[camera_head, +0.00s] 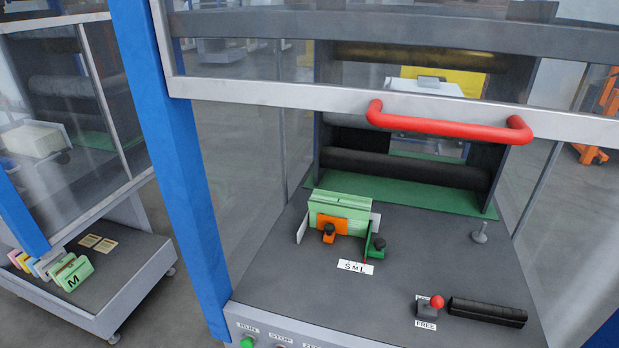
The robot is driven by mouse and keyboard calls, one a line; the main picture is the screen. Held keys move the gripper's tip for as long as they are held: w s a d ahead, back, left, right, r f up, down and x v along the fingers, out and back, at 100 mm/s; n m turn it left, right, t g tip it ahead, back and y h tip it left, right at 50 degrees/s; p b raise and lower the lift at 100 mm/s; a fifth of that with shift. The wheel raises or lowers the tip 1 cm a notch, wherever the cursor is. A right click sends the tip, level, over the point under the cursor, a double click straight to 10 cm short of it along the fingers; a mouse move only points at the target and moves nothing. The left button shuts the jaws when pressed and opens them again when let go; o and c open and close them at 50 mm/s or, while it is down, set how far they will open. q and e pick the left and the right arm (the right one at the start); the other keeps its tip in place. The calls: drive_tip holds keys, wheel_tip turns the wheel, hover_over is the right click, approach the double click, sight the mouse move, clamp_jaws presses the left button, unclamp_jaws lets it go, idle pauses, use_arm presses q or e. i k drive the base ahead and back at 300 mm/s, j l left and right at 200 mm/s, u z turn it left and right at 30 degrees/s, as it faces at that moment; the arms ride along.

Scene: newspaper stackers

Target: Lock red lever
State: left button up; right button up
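The red lever (437,301) is a short lever with a round red knob on a small grey base. It stands on the dark grey deck (360,292) of the machine, near the front right. A white label reading FREE (425,324) lies in front of the base. Another white label (421,299) lies behind it, partly hidden and not fully legible. The knob is up and to the right of the base; I cannot tell exactly which way the lever leans. Neither of my grippers is in view.
A raised clear door with a red bar handle (450,125) hangs above the deck. A black ribbed block (487,311) lies right of the lever. A green and orange guide assembly (340,215) stands at mid-deck. A blue post (180,150) rises on the left.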

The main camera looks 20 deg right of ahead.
sight(436, 302)
drive_tip(key=z, duration=1.45)
